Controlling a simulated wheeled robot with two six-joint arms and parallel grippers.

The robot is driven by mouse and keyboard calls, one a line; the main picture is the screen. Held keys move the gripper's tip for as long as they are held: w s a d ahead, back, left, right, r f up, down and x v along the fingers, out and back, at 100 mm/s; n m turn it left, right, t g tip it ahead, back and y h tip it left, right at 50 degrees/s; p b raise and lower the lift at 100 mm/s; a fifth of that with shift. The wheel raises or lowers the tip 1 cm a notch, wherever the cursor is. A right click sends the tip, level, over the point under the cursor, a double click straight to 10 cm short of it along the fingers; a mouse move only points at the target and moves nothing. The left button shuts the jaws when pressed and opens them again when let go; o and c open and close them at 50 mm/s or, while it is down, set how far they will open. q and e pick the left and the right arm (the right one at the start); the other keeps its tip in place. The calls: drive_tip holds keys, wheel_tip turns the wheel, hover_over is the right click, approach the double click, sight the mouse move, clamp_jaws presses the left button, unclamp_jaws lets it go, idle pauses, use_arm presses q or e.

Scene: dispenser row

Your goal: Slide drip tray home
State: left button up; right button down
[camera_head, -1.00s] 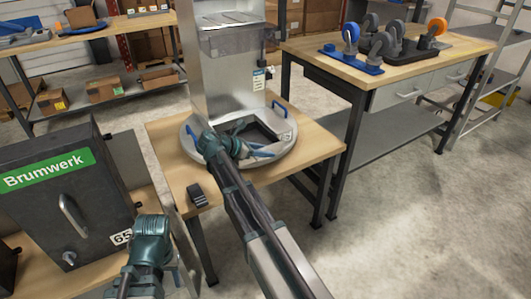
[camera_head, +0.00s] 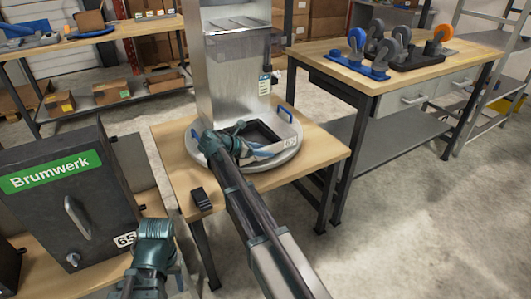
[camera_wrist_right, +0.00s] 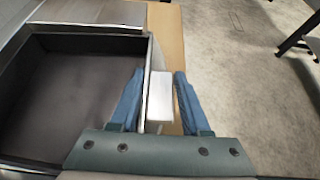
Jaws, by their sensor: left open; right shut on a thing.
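The drip tray (camera_wrist_right: 75,85) fills the left of the right wrist view as a dark, open-topped box with a pale metal wall. In the head view, it appears to be the dark square frame (camera_head: 271,132) at the front of the tall metal dispenser (camera_head: 232,80). My right gripper (camera_wrist_right: 158,95) is shut on a pale block (camera_wrist_right: 160,98) beside the tray's wall. In the head view, my right gripper (camera_head: 258,152) is low over the round base, and the arm partly hides the tray. My left gripper (camera_head: 152,262) is open at the lower left, away from the tray; its fingertips are unclear.
The grey round base (camera_head: 205,160) with blue handles stands on a wooden table (camera_head: 178,165). A small black block (camera_head: 201,198) lies near its front edge. A dark Brumwerk cabinet (camera_head: 70,200) is at left. A bench (camera_head: 400,80) with casters is at right; open floor lies in front.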

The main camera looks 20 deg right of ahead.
drive_tip(key=shift+w, duration=0.35)
drive_tip(key=shift+c, duration=1.4)
unclamp_jaws()
drive_tip(key=shift+a+r+p, duration=0.35)
drive_tip(key=shift+a, duration=0.1)
drive_tip(key=p+v, duration=0.6)
drive_tip(key=v, duration=0.6)
drive_tip(key=shift+a, duration=0.4)
drive_tip(key=shift+s, duration=0.1)
